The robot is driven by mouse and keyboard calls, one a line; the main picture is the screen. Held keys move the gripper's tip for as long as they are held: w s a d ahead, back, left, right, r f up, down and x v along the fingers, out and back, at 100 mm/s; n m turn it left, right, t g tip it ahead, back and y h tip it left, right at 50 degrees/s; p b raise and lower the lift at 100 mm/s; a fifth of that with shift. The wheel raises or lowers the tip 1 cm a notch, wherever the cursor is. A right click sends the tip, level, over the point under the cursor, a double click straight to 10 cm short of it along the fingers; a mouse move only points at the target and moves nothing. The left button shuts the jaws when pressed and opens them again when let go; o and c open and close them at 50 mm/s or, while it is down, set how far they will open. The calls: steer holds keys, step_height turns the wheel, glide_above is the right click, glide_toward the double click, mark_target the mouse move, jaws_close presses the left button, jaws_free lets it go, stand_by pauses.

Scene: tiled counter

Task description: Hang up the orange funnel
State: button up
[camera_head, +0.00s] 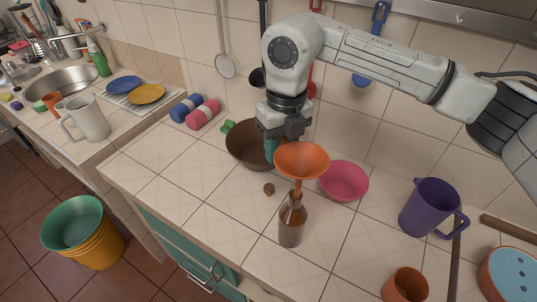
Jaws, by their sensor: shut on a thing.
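The orange funnel (302,158) stands with its wide mouth up, its spout in or just over the neck of a brown bottle (291,226) on the tiled counter. I cannot tell whether the spout is still inside the neck. My gripper (275,147) points down at the funnel's far left rim and is shut on it. The fingertips are partly hidden behind the funnel. A metal rail (455,20) runs along the wall at the top right, with utensils hanging below it.
A brown bowl (240,150) stands behind my gripper, a pink bowl (344,181) right of the funnel. A purple jug (428,207) and an orange cup (405,286) stand further right. Hanging are a ladle (225,66) and a blue utensil (379,18). Counter left of the bottle is mostly clear.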

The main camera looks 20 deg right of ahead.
step_height(320, 180, down, 5)
steer(key=shift+f+b, duration=0.1)
steer(key=shift+b, duration=0.85)
steer(key=shift+a, duration=0.1)
steer(key=shift+f, duration=0.2)
steer(key=o, duration=1)
steer(key=shift+r, duration=0.1)
steer(key=r+b, duration=0.1)
steer(key=r, duration=0.2)
steer(key=r+b, duration=0.1)
steer(key=r, duration=0.3)
steer(key=r+b, duration=0.1)
steer(key=r, duration=0.2)
steer(key=shift+d+r, duration=0.35)
steer(key=shift+d, duration=0.05)
